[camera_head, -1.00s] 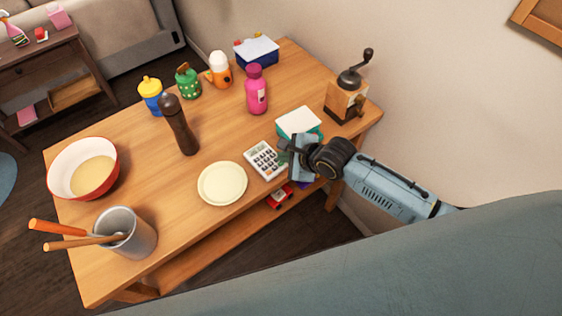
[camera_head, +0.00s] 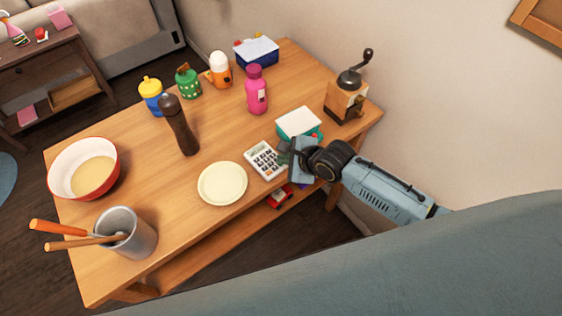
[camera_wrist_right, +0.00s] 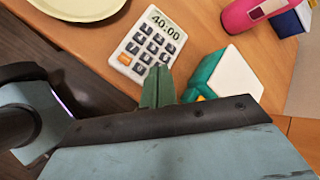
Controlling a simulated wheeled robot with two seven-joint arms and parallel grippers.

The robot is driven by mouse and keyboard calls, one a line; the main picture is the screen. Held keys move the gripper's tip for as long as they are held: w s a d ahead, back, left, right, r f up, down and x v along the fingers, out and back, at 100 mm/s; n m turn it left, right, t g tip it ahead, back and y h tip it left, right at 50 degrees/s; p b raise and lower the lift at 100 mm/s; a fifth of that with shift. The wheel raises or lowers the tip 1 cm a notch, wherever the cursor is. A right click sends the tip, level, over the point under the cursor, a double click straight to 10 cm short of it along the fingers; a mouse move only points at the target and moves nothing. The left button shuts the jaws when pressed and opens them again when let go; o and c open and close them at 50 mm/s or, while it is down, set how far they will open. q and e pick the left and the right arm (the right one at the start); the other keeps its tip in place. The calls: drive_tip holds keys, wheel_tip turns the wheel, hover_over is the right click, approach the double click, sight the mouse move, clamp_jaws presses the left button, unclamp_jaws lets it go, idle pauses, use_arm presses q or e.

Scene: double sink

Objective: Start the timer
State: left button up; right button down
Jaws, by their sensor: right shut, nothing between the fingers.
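The timer (camera_head: 265,160) is a white keypad device with dark keys, lying near the table's front edge in the head view. In the right wrist view the timer (camera_wrist_right: 148,45) shows "40:00" on its display and has one orange button (camera_wrist_right: 124,59) at a lower corner. My right gripper (camera_head: 285,152) is shut and empty, right beside the timer's right edge. In the wrist view the closed green fingertips (camera_wrist_right: 158,84) point at the timer's lower keys; I cannot tell whether they touch. My left gripper is not in view.
A white-topped teal box (camera_head: 299,123) stands close behind my right gripper. A cream plate (camera_head: 222,184) lies left of the timer. A coffee grinder (camera_head: 346,98), pink bottle (camera_head: 256,90) and pepper mill (camera_head: 178,125) stand farther back. The wall is to the right.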

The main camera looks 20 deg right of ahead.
sight(284, 166)
drive_tip(key=shift+f, duration=0.25)
idle(0.4)
drive_tip(key=shift+r+p, duration=0.8)
drive_tip(key=shift+p, duration=0.3)
drive_tip(key=shift+f, duration=0.1)
wheel_tip(284, 166, up, 5)
drive_tip(key=p, duration=0.5)
drive_tip(key=shift+p, duration=0.35)
